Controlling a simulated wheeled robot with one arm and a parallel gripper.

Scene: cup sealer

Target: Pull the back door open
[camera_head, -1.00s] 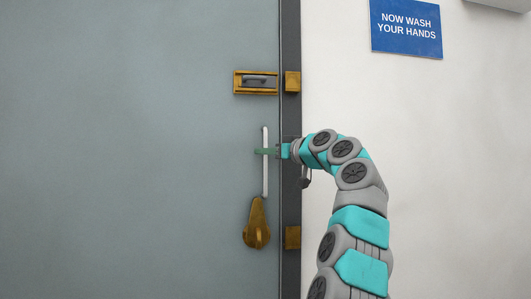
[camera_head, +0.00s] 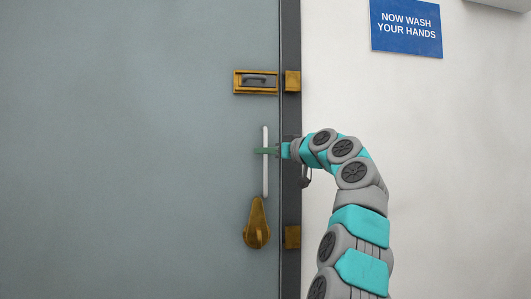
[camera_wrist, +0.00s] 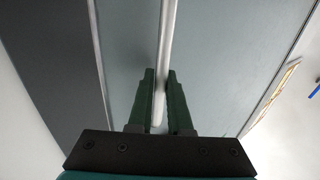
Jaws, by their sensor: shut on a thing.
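The back door (camera_head: 130,150) is a large grey-green panel that fills the left of the head view. It looks shut, its right edge along the dark frame (camera_head: 291,200). A white vertical bar handle (camera_head: 265,178) stands near that edge. My gripper (camera_head: 264,151) is shut on the bar at about its middle. In the wrist view the bar (camera_wrist: 167,50) runs between the two dark green fingers of my gripper (camera_wrist: 160,90). A brass latch (camera_head: 242,82) with a dark slider sits above the handle. A brass teardrop-shaped turn piece (camera_head: 256,224) sits below it.
Brass blocks sit on the door frame, one above (camera_head: 292,81) and one below (camera_head: 292,237) the handle. A blue hand-washing sign (camera_head: 406,28) hangs on the white wall (camera_head: 460,160) at the right. My arm spans the frame and wall.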

